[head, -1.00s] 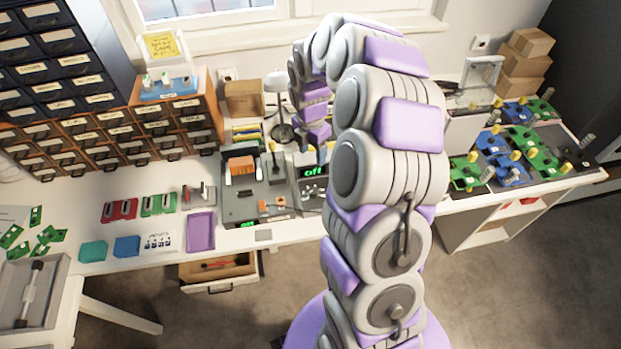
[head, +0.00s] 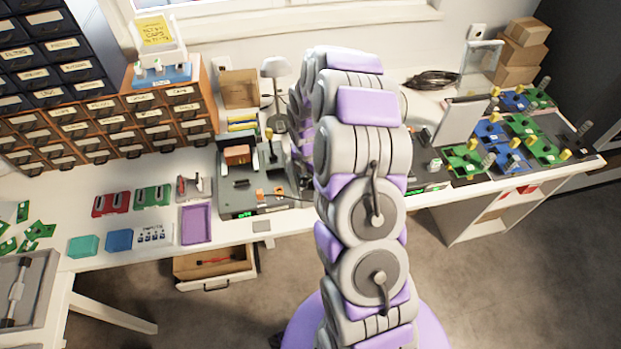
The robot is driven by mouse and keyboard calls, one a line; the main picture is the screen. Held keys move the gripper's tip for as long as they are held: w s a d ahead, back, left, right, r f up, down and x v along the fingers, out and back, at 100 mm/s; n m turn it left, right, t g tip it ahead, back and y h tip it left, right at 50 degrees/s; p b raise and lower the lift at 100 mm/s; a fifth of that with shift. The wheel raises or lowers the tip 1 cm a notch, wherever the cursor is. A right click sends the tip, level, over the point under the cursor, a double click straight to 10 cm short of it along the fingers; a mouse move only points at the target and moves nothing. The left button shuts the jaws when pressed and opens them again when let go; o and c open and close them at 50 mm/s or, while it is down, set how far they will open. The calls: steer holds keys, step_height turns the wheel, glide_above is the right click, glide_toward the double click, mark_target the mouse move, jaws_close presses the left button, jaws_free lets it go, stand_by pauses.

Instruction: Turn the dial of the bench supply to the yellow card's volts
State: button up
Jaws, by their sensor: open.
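A yellow card (head: 156,31) with dark handwriting leans in a white holder on top of the drawer cabinet at the back left. Its writing is too small to read surely. A dark grey bench unit (head: 235,203) with a small green display (head: 245,215) stands left of my arm. Another green display (head: 432,188) shows just right of my arm, its unit mostly covered. I cannot tell which unit is the bench supply, and no dial can be made out. My arm rises through the middle of the view and bends away over the bench. My gripper is hidden behind it.
A purple tray (head: 196,224), red and green parts and teal and blue blocks lie left on the bench. A drawer (head: 215,268) stands open below the front edge. A grey upright panel (head: 462,122) and several circuit boards (head: 520,125) are at the right.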

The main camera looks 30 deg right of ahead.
steer(key=shift+f, duration=0.3)
steer(key=shift+d, duration=0.55)
steer(key=shift+c, duration=1.1)
steer(key=shift+a, duration=0.35)
steer(key=c, duration=0.8)
